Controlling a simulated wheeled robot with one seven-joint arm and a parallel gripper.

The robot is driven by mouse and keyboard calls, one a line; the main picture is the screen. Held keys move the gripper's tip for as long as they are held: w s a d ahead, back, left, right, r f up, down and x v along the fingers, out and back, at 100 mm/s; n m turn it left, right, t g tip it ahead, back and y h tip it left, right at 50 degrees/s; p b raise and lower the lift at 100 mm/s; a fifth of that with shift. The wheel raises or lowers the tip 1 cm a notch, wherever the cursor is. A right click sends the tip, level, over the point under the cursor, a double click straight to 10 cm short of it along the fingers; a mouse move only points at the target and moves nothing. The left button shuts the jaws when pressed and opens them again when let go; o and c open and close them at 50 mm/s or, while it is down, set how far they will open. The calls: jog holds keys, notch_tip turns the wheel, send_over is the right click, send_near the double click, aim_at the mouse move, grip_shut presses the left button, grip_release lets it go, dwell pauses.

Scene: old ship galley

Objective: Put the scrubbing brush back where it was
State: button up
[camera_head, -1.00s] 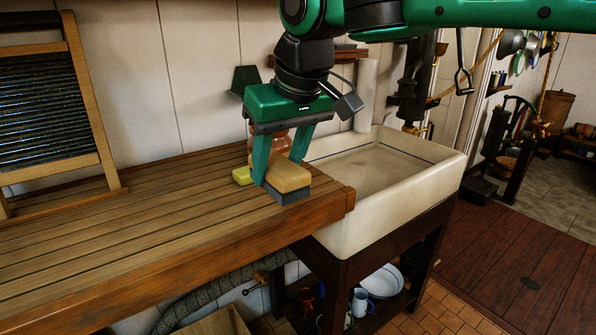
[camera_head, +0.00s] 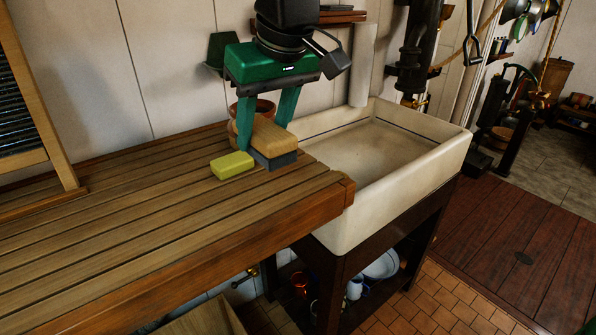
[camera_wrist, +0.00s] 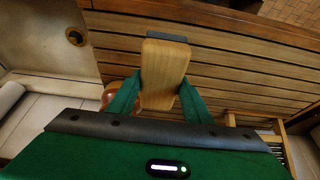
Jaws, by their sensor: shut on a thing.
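The scrubbing brush (camera_head: 272,142) has a pale wooden block and dark bristles facing down. My gripper (camera_head: 261,135) is shut on it, one green finger on each side of the block. The brush is at the right end of the slatted wooden counter (camera_head: 150,215), close to the sink; I cannot tell whether its bristles touch the slats. In the wrist view the brush's wooden top (camera_wrist: 164,72) lies between the two fingers. A yellow-green soap bar or sponge (camera_head: 232,165) lies on the counter just left of the brush.
A reddish clay pot (camera_head: 262,108) stands behind the brush, partly hidden by my gripper. The cream sink (camera_head: 352,222) is right of the counter. A washboard (camera_head: 40,165) stands at the left. The counter's front middle is clear.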

jog(key=w+d+f, duration=0.2)
jog(key=w, duration=0.1)
jog(key=w+d+f, duration=0.2)
jog(key=w, duration=0.1)
jog(key=w+d+f, duration=0.2)
jog(key=w+f, duration=0.1)
jog(key=shift+w+d, duration=0.2)
jog(key=shift+d, duration=0.05)
jog(key=shift+f, duration=2)
jog(key=o, duration=1.2)
jog(key=shift+o, duration=0.2)
jog(key=v, duration=1.2)
